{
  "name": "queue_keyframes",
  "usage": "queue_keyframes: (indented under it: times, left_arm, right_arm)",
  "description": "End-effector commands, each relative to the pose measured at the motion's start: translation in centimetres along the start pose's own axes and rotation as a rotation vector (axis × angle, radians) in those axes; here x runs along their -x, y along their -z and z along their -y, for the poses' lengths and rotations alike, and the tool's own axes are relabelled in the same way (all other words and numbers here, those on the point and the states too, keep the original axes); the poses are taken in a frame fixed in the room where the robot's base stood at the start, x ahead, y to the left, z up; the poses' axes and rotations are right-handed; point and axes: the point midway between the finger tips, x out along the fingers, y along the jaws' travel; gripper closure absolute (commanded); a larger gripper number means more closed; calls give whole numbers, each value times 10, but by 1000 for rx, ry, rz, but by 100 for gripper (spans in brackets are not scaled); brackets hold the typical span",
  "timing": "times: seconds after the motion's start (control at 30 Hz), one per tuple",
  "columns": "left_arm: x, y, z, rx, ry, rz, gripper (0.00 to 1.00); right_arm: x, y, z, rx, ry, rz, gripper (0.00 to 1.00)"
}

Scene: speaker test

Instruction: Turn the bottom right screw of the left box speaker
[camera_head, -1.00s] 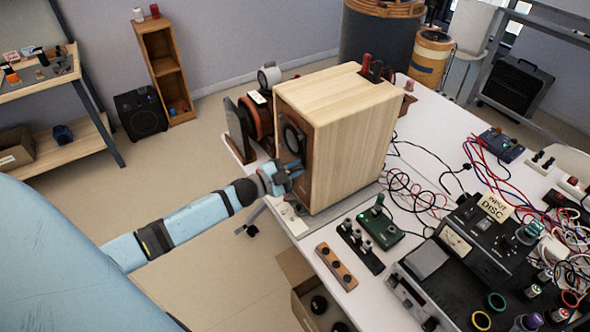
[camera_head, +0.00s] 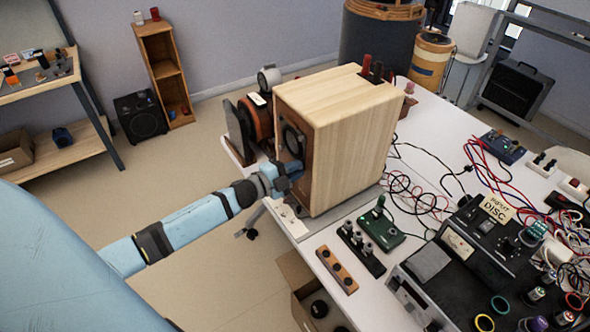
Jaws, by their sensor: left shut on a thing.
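The wooden box speaker (camera_head: 355,135) stands on the white table, its dark front with a round driver (camera_head: 292,138) facing left. My left gripper (camera_head: 292,172) is at the lower part of that front, below the driver. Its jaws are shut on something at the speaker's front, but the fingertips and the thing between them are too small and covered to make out. The bottom right screw cannot be made out. My right gripper is not in view.
A green switch board (camera_head: 376,228) and a dark panel with knobs (camera_head: 361,248) lie right of the speaker. An open cardboard box (camera_head: 296,275) stands below the table's front edge.

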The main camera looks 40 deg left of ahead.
Motion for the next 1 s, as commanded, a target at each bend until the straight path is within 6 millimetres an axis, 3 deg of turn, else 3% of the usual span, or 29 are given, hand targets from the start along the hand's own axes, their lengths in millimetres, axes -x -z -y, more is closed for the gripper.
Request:
queue_keyframes:
  times: [0.1,0.13,0.23,0.63,1.0]
  left_arm:
    - [0,0,0,0,0,0,100]
    - [0,0,0,0,0,0,81]
    - [0,0,0,0,0,0,60]
    - [10,0,-2,1,-2,0,60]
    - [83,-1,-3,1,-3,1,60]
  right_arm:
    - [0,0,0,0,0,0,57]
    - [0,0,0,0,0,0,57]
    - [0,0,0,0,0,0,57]
    - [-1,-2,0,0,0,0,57]
    - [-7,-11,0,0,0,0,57]
